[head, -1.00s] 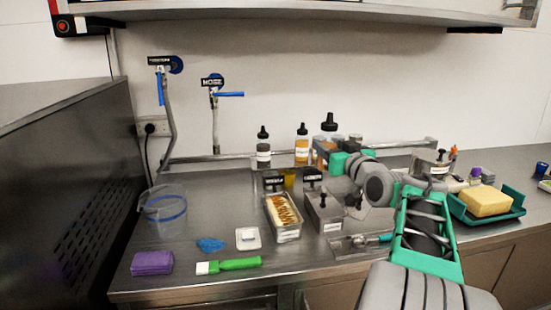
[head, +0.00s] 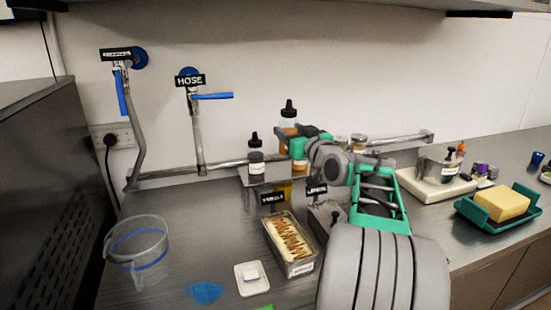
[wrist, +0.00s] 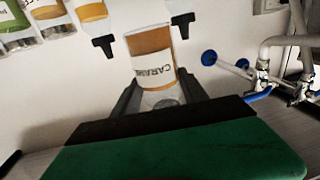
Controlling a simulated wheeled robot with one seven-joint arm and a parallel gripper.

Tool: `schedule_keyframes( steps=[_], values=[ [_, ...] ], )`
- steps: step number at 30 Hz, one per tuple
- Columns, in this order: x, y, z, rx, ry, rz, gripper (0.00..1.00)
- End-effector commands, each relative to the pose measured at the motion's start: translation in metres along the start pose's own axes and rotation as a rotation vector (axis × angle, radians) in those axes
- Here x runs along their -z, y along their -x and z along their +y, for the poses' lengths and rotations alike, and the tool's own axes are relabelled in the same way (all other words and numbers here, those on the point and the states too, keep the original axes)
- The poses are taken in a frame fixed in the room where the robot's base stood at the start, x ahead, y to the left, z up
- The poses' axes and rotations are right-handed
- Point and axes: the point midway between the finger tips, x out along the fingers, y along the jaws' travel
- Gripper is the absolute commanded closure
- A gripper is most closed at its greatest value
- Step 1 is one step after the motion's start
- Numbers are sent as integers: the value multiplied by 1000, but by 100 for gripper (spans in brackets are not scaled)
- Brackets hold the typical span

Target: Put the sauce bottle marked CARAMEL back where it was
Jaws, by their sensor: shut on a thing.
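The CARAMEL sauce bottle (head: 288,122) has a black nozzle cap, a pale label and orange-brown sauce. My gripper (head: 287,133) is shut on it and holds it upright, above the level of the other bottles. In the wrist view the bottle (wrist: 152,62) stands between the fingers, its CARAMEL label showing upside down. An amber bottle (head: 299,163) shows partly below my gripper. A dark sauce bottle (head: 256,163) stands to its left on the metal rack (head: 245,180) at the wall. My gripper hides part of the rack.
Small jars (head: 358,143) stand right of my gripper. VANILLA (head: 273,198) and LEMON signs (head: 317,189) stand in front of the rack. A filled metal pan (head: 298,268) is nearer. The HOSE tap (head: 193,95) and a clear bucket (head: 137,242) are left.

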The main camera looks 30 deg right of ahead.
Motion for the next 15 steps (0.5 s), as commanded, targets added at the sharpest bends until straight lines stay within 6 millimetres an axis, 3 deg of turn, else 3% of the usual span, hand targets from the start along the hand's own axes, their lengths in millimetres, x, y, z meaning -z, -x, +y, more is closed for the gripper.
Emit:
schedule_keyframes(
  steps=[9,15],
  values=[
    [-35,-73,13,2,-3,-3,98],
    [-71,-100,20,0,-1,-2,98]
  ],
)
